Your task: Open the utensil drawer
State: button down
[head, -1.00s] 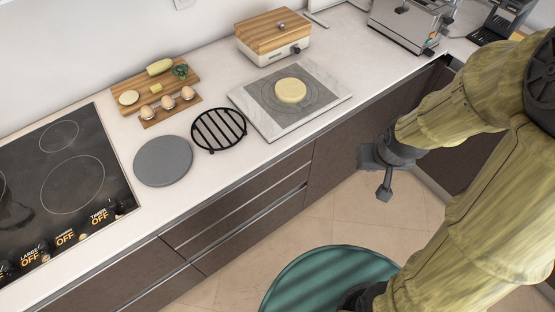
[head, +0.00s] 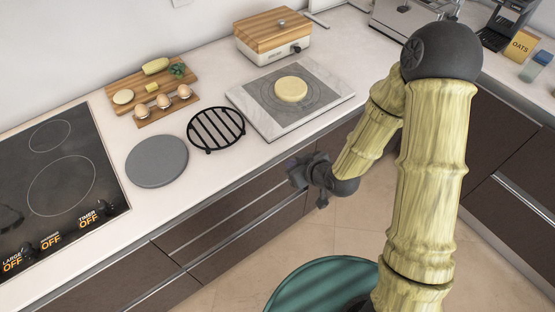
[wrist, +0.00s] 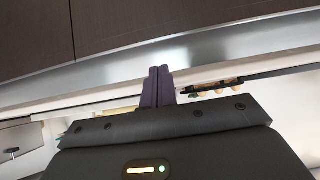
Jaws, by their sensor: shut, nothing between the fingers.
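A stack of brown drawers with long metal grip strips is below the counter in the head view; its upper drawer front (head: 215,225) looks closed. No label shows which one is the utensil drawer. In the wrist view, a brown front (wrist: 190,25) and its metal strip (wrist: 100,68) cross the top of the picture. My gripper (head: 297,172) is in front of the right end of the drawers, just below the counter edge. In the wrist view its fingers (wrist: 158,84) are together and empty, overlapping the metal strip. I cannot tell whether they touch it.
The counter holds a cooktop (head: 60,185), a grey round plate (head: 157,160), a black trivet (head: 216,128), a board with eggs (head: 165,105) and a marble slab (head: 330,95). More cabinets (head: 515,180) stand at the right. Floor (head: 345,225) is free before the drawers.

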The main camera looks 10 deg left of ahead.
aim_at(277, 163)
jog(key=p+x, duration=0.1)
jog(key=x, duration=0.9)
jog(key=shift+w+d+f, duration=0.1)
jog(key=shift+w, duration=0.05)
